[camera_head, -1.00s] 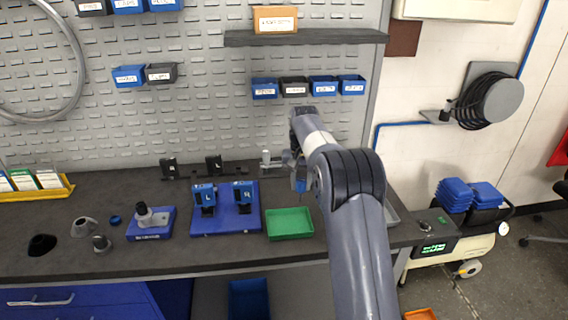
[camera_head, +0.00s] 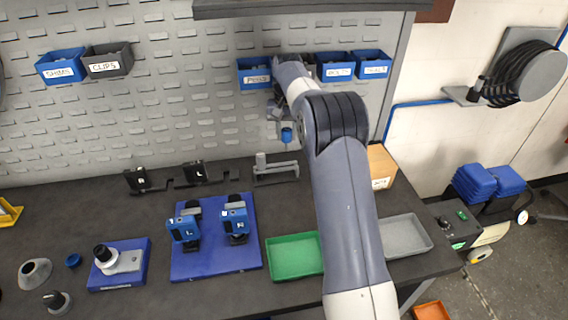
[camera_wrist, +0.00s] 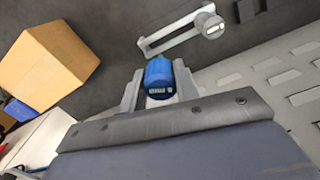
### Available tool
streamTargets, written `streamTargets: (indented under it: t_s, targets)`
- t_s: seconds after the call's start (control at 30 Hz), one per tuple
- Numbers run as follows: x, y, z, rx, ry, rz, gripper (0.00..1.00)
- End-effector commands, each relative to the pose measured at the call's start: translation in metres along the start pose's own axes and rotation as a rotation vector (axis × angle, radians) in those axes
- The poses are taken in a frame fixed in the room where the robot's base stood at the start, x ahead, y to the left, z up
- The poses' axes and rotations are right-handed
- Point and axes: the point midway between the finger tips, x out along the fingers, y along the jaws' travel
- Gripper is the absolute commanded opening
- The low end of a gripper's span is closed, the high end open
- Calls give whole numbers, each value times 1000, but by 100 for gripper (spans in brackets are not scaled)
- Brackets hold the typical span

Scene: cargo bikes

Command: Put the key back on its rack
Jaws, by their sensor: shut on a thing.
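My gripper (camera_head: 281,132) is shut on a small blue-capped piece (camera_head: 287,136), which looks like the key. In the wrist view the key (camera_wrist: 159,78) sits between the two grey fingers (camera_wrist: 158,88), its blue end with a dark label facing the camera. A grey bracket with a raised round post (camera_head: 275,170) stands at the back of the bench and looks like the rack. The key is held above it in the head view, apart from it. The bracket also shows beyond the fingers in the wrist view (camera_wrist: 180,36). The key's lower part is hidden.
A cardboard box (camera_head: 381,167) stands right of the arm and shows at left in the wrist view (camera_wrist: 50,62). A green tray (camera_head: 295,257), a grey tray (camera_head: 405,236) and a blue board (camera_head: 215,262) lie in front. Labelled bins (camera_head: 335,66) hang behind the arm.

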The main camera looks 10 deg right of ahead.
Motion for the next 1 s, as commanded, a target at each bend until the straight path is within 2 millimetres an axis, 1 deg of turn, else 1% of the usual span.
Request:
streamTargets:
  t_s: [0.23,0.3,0.47,0.7,1.0]
  targets:
    - [44,0,1,0,-6,1,0]
    - [52,0,1,0,-5,1,0]
    - [64,0,1,0,-4,1,0]
    - [94,0,1,0,-4,1,0]
    - [99,0,1,0,-2,0,0]
